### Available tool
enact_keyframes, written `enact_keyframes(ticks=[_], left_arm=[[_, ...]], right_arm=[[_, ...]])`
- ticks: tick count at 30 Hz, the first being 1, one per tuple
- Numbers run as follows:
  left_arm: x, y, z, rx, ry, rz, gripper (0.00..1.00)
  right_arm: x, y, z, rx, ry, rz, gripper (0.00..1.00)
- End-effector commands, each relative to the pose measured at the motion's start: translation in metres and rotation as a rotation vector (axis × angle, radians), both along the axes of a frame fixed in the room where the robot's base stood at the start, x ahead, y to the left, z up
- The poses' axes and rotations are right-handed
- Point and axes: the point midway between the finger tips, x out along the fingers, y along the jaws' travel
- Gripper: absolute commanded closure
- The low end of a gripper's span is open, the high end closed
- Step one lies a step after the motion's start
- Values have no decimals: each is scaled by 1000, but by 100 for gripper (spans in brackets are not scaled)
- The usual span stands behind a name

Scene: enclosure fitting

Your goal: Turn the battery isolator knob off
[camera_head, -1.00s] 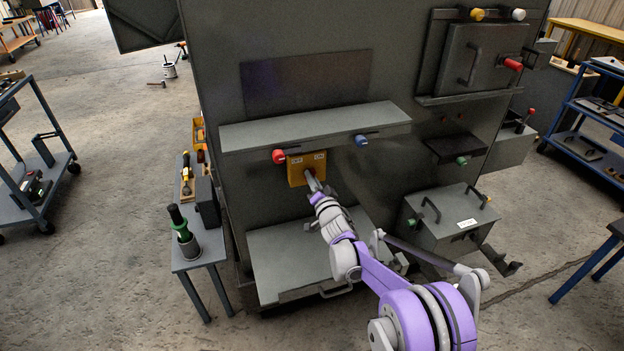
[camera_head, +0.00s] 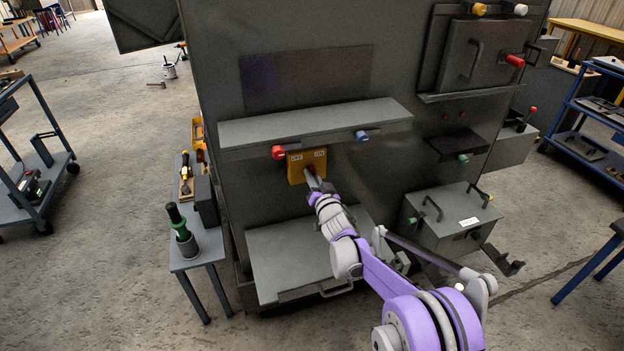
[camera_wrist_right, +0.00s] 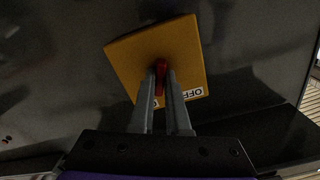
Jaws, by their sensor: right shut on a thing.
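The battery isolator is a yellow square plate (camera_head: 296,168) on the front of the dark grey enclosure, with "OFF" at its upper left and "ON" at its upper right in the head view. My right gripper (camera_head: 313,178) reaches it from the lower right and hides the knob there. In the right wrist view, the red knob (camera_wrist_right: 161,68) stands between the two fingers of my right gripper (camera_wrist_right: 161,82), which is shut on it. The yellow plate (camera_wrist_right: 188,50) looks tilted there, with the OFF label at its lower right. My left gripper is not in view.
A shelf (camera_head: 310,124) juts out above the isolator, with a red knob (camera_head: 278,152) and a blue knob (camera_head: 361,137) at its edge. A lower grey ledge (camera_head: 290,255) lies beneath. A grey box (camera_head: 455,220) with handles stands right of my arm.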

Motion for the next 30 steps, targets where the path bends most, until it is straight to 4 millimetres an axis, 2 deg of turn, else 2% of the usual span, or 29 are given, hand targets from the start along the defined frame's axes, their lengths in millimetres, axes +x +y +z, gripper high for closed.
enact_keyframes(ticks=[12, 30], left_arm=[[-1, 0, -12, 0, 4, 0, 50], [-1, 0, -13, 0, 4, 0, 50]], right_arm=[[0, 0, -1, -374, -121, 0, 100], [0, 0, 0, -899, -292, 0, 100]])
